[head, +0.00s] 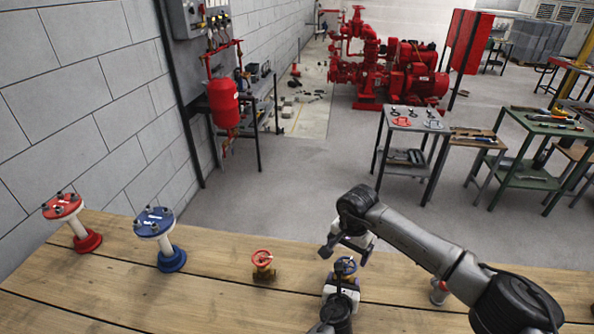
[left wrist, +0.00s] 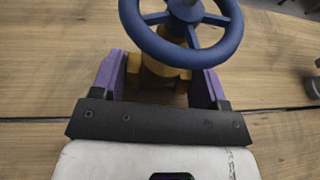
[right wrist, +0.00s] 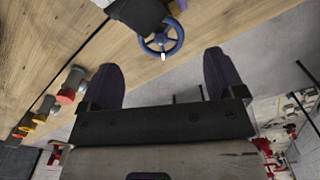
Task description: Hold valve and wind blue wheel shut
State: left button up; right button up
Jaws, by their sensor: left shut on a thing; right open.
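The valve with the blue wheel (head: 345,265) stands on the wooden bench (head: 215,285). Its brass body (left wrist: 160,75) sits between the purple fingers of my left gripper (left wrist: 160,82), which is shut on it below the wheel. The wheel's rim (left wrist: 178,59) is above those fingers. My right gripper (head: 345,256) is open just above and behind the wheel in the head view. In the right wrist view the blue wheel (right wrist: 160,53) lies ahead of the open, empty fingers (right wrist: 160,65), seemingly apart from them.
A red-wheeled valve (head: 262,261) stands to the left on the bench. Further left are a blue flanged pipe piece (head: 171,260) and a red one (head: 88,241). Another small fitting (head: 439,292) is partly hidden by my right arm. The bench's back edge is just behind the valves.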

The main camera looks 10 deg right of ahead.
aim_at(346, 266)
notch_tip(346, 266, up, 7)
jog(key=w+a+r+m+t+y, duration=0.9)
jog(key=a+r+y, duration=0.3)
jog(key=shift+w+a+r+t, duration=0.2)
jog(key=shift+w+a+t, duration=0.1)
dwell(0.3)
